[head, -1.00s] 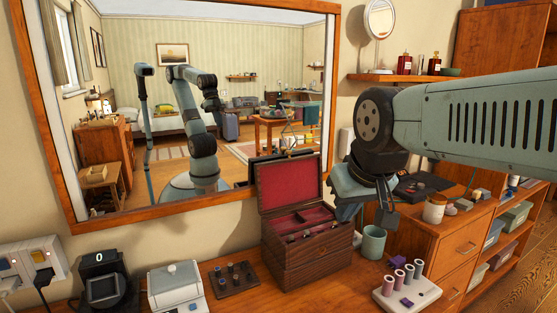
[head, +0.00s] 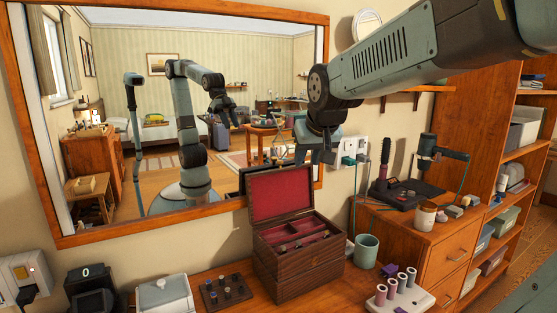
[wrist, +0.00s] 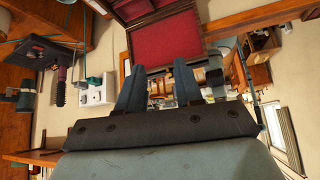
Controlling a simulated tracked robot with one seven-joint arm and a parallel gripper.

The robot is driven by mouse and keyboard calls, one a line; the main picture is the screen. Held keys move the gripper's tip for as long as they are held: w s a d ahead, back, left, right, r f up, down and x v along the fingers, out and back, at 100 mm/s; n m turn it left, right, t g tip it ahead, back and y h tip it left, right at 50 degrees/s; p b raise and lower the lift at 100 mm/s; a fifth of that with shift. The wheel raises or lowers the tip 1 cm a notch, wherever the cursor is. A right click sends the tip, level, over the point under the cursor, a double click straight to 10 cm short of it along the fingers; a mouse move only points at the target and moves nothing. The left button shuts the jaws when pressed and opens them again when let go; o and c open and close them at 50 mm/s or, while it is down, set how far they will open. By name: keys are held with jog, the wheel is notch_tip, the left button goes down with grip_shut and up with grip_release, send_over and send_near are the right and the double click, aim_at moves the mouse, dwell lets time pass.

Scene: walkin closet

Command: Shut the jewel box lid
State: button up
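The jewel box (head: 298,272) is dark wood and stands on the wooden dresser under the mirror. Its lid (head: 281,204) is raised, roughly upright, with the red lining facing out. Small items lie in its red compartments. My gripper (head: 316,157) is above the lid's top right corner, apparently clear of it, with nothing held. In the wrist view my gripper (wrist: 158,72) shows two fingers spread apart, with the red-lined lid (wrist: 165,40) beyond them. How far the fingers are from the lid in depth is hard to tell.
A green mug (head: 367,248) and a white stand of rollers (head: 400,293) are right of the box. A dark tray of small items (head: 226,291) and a white box (head: 165,295) are on the left. The mirror (head: 150,228) rises close behind; outlets (head: 352,151) are right of it.

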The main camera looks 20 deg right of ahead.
jog(key=t, duration=0.2)
send_near(280, 161)
jog(key=x, duration=0.8)
jog(key=shift+w, duration=0.2)
jog(key=shift+c, duration=0.4)
grip_shut()
